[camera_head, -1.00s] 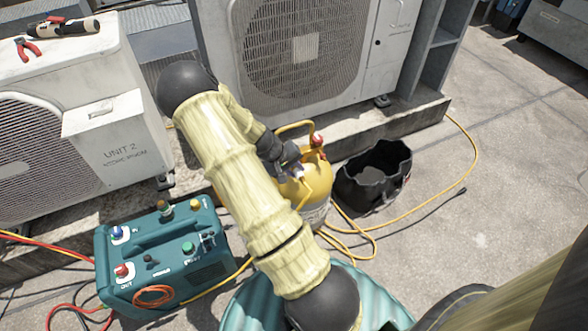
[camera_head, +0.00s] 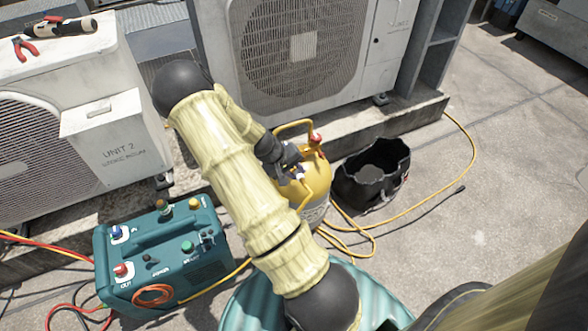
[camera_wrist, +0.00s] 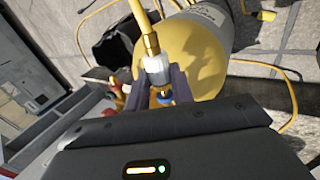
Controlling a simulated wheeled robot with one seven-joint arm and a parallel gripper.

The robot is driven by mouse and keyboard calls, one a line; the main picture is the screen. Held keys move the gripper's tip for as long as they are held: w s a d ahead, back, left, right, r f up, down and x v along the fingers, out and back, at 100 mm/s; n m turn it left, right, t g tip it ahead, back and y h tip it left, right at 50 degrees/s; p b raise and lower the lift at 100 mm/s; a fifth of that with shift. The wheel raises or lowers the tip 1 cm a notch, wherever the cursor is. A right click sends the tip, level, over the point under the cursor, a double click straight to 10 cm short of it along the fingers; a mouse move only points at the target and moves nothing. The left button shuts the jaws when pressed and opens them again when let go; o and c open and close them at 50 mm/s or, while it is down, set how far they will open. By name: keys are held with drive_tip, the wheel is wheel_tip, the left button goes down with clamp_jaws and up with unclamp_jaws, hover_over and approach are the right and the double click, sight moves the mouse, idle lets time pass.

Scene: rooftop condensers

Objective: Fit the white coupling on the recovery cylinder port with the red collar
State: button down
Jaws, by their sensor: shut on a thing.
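The yellow recovery cylinder (camera_head: 318,192) stands upright beyond my arm. In the wrist view its yellow shoulder (camera_wrist: 205,62) fills the upper middle. My gripper (camera_wrist: 158,76) is shut on the white coupling (camera_wrist: 156,66), which is on the end of a yellow hose (camera_wrist: 145,28). A blue collar (camera_wrist: 163,98) lies in line just below the coupling; I cannot tell whether they touch. A red part (camera_wrist: 119,100), possibly the red collar, shows to the left of the fingers, apart from the coupling. In the head view my gripper (camera_head: 290,160) is at the cylinder's top, by a red part (camera_head: 316,138).
A black open bag (camera_head: 370,180) stands right of the cylinder. A teal recovery machine (camera_head: 165,250) stands left. Condenser units (camera_head: 300,50) are behind. A yellow hose (camera_head: 440,195) loops over the floor; open concrete lies to the right.

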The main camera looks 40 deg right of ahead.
sight(300, 180)
drive_tip(key=shift+s+a, duration=0.2)
drive_tip(key=shift+s, duration=0.65)
drive_tip(key=shift+s+a, duration=0.2)
drive_tip(key=shift+s, duration=0.65)
drive_tip(key=c, duration=2)
unclamp_jaws()
clamp_jaws()
drive_tip(key=shift+w+a+r, duration=0.15)
drive_tip(key=shift+w+a, duration=0.2)
drive_tip(key=w+a+r+n, duration=0.1)
drive_tip(key=w+a+r, duration=0.1)
drive_tip(key=a, duration=0.6)
drive_tip(key=w+a+r+n+t+p, duration=0.1)
drive_tip(key=w+a+r, duration=0.1)
drive_tip(key=w+a, duration=0.3)
drive_tip(key=w+a+r+n+p, duration=0.1)
drive_tip(key=w+a, duration=0.3)
drive_tip(key=a, duration=0.7)
drive_tip(key=shift+r+t, duration=0.3)
drive_tip(key=shift+r, duration=0.25)
